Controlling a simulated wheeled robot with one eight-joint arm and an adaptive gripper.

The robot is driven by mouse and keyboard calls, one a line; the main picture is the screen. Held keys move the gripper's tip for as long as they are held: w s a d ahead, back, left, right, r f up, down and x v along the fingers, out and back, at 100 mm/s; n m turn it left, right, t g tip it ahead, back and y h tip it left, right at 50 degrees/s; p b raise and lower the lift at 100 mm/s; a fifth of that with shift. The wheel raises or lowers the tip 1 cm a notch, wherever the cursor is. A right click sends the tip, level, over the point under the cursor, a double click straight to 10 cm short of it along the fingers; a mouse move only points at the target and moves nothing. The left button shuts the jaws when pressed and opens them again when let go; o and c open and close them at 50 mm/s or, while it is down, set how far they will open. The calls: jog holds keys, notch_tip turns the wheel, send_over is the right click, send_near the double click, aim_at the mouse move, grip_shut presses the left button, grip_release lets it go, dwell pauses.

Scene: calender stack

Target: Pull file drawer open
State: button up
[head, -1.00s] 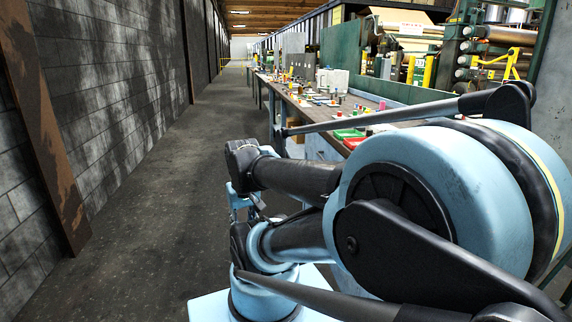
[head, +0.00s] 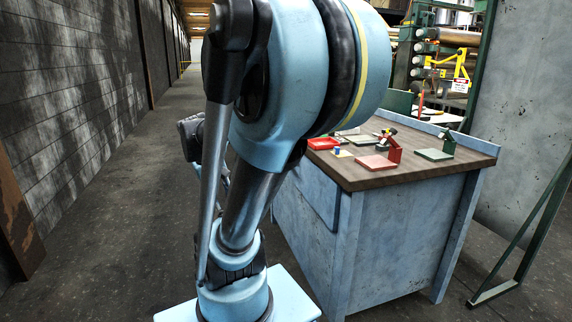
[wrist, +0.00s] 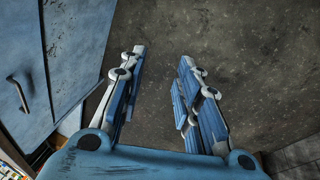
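The blue metal bench cabinet (head: 395,240) stands to the right of my arm in the head view; a drawer-like front (head: 308,190) shows on its left side, partly behind the arm. In the wrist view a worn blue front (wrist: 30,60) fills the upper left, with a dark bar handle (wrist: 18,93) on it. I cannot tell whether this is the file drawer; it looks shut. My gripper (wrist: 164,62) is open and empty over the dark floor, to the right of the handle and apart from it. In the head view my arm hides the fingers.
The wooden benchtop (head: 420,172) holds red and green trays and small items. A grey block wall (head: 70,110) runs along the left, with a clear floor aisle (head: 130,200) between. A green metal frame (head: 525,230) stands at the right.

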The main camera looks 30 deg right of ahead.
jog(key=w+d+r+m+g+h, duration=0.15)
jog(key=w+d+h, duration=0.25)
jog(key=w+d, duration=0.85)
jog(key=w+d+g+h, duration=0.2)
jog(key=w+d+h, duration=0.3)
jog(key=w+d, duration=0.8)
jog(key=w+d+f+m+g+h, duration=0.1)
jog(key=w+d+f+g+h, duration=0.2)
jog(key=w+f, duration=0.5)
jog(key=shift+t, duration=0.55)
jog(key=x, duration=0.5)
jog(key=w+r+x, duration=0.1)
jog(key=x, duration=0.5)
jog(key=w+d+r+x, duration=0.1)
jog(key=x, duration=0.4)
jog(key=shift+d+f, duration=0.1)
jog(key=shift+d, duration=0.05)
grip_shut()
